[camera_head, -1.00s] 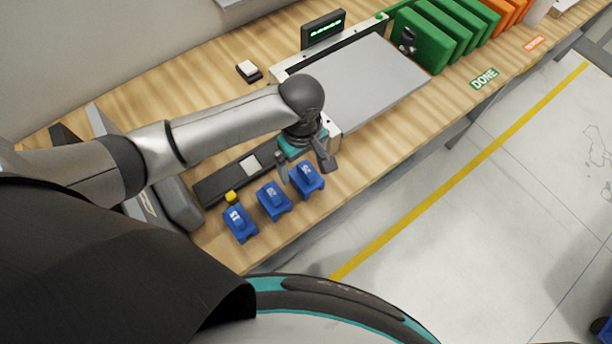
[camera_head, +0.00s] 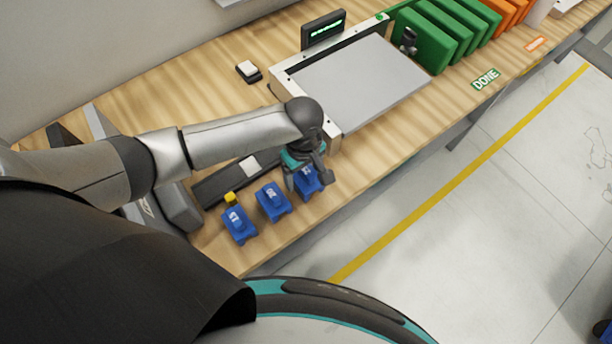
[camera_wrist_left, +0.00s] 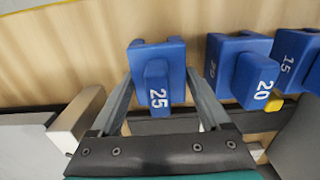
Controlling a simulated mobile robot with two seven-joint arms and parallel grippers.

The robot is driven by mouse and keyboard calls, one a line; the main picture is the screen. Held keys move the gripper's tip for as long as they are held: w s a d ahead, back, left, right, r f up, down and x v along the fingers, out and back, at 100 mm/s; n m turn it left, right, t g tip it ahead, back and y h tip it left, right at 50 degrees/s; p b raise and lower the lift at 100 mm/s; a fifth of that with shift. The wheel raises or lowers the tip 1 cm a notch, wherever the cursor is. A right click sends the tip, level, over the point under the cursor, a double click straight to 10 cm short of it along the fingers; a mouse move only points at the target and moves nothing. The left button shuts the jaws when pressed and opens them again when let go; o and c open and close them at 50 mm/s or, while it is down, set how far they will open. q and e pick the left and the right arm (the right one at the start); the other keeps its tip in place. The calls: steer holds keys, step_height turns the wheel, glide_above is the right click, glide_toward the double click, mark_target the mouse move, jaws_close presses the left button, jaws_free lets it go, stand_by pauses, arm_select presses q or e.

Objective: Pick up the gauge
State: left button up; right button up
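Three blue gauges stand in a row on the wooden bench. The wrist view shows them marked 25 (camera_wrist_left: 157,85), 20 (camera_wrist_left: 240,68) and 15 (camera_wrist_left: 294,55). In the head view, the 25 gauge (camera_head: 306,184) is partly hidden under my left gripper (camera_head: 306,178); the 20 gauge (camera_head: 272,203) and 15 gauge (camera_head: 238,226) lie to its left. In the wrist view, my left gripper (camera_wrist_left: 160,78) is open, with one finger on each side of the 25 gauge's raised, numbered grip. I cannot tell if the fingers touch it. My right gripper is not in view.
A grey-topped machine (camera_head: 362,80) with a display (camera_head: 323,29) stands behind the gripper. A dark rail (camera_head: 222,184) and a yellow piece (camera_head: 231,198) lie near the gauges. Green panels (camera_head: 430,38) stand at the back right. The front bench strip is clear.

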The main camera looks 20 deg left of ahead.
arm_select(q)
steer(key=c, duration=1.1)
steer(key=shift+r, duration=0.15)
step_height(320, 180, up, 20)
steer(key=p, duration=0.3)
steer(key=a+f+m+b, duration=0.1)
steer(key=f+m+b, duration=0.2)
steer(key=b, duration=0.3)
steer(key=a+f+m+b, duration=0.2)
steer(key=m+b, duration=0.2)
steer(key=b, duration=0.3)
steer(key=a+f+m+b, duration=0.2)
steer(key=f+m+b, duration=0.1)
steer(key=b, duration=0.3)
steer(key=shift+s+a+f+b, duration=0.15)
steer(key=shift+s+f+b, duration=0.15)
steer(key=shift+f+b, duration=0.05)
